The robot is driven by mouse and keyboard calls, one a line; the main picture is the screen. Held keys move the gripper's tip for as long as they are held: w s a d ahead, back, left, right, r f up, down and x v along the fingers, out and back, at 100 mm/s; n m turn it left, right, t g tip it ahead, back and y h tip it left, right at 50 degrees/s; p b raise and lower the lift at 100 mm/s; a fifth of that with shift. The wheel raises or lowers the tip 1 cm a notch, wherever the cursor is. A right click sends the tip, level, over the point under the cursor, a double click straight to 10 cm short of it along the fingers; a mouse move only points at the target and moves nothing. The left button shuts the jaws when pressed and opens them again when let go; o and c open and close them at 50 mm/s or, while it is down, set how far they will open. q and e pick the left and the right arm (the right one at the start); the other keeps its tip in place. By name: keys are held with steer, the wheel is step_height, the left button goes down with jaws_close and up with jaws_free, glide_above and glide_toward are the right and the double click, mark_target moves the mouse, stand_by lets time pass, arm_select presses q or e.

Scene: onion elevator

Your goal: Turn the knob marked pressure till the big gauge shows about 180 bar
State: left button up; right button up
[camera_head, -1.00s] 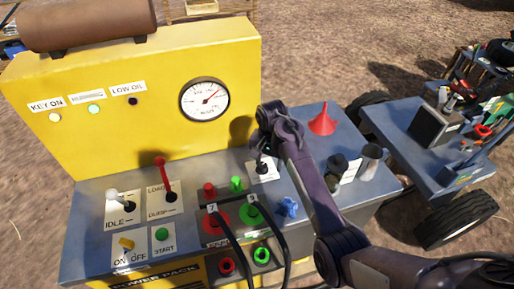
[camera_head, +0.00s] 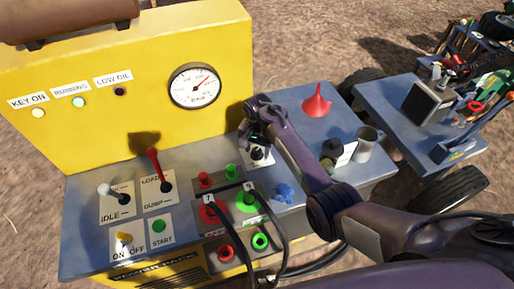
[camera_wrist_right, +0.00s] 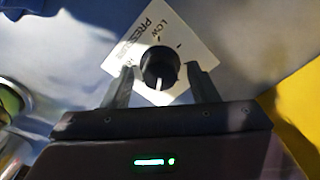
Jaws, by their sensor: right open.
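The pressure knob (camera_wrist_right: 160,66) is black with a white pointer line and sits on a white plate (camera_wrist_right: 150,40) marked PRESSURE and LOW. My right gripper (camera_wrist_right: 162,84) is open, with one finger on each side of the knob; I cannot tell whether they touch it. In the head view the right gripper (camera_head: 257,150) is over the knob's plate and mostly hides the knob. The big round gauge (camera_head: 194,85) is on the yellow panel, its needle pointing to the upper right; its numbers are too small to read. My left gripper is not in view.
Left of the knob are an IDLE lever (camera_head: 118,194), a red-topped lever (camera_head: 158,170) and red and green hose couplings (camera_head: 226,205) with black hoses.

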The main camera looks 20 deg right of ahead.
steer(key=c, duration=1)
steer(key=shift+o, duration=0.2)
steer(key=shift+r+m+p, duration=0.1)
steer(key=shift+m+p, duration=0.25)
steer(key=shift+m, duration=0.35)
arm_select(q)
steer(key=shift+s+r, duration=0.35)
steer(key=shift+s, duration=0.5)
arm_select(e)
steer(key=o, duration=1)
steer(key=shift+c, duration=0.2)
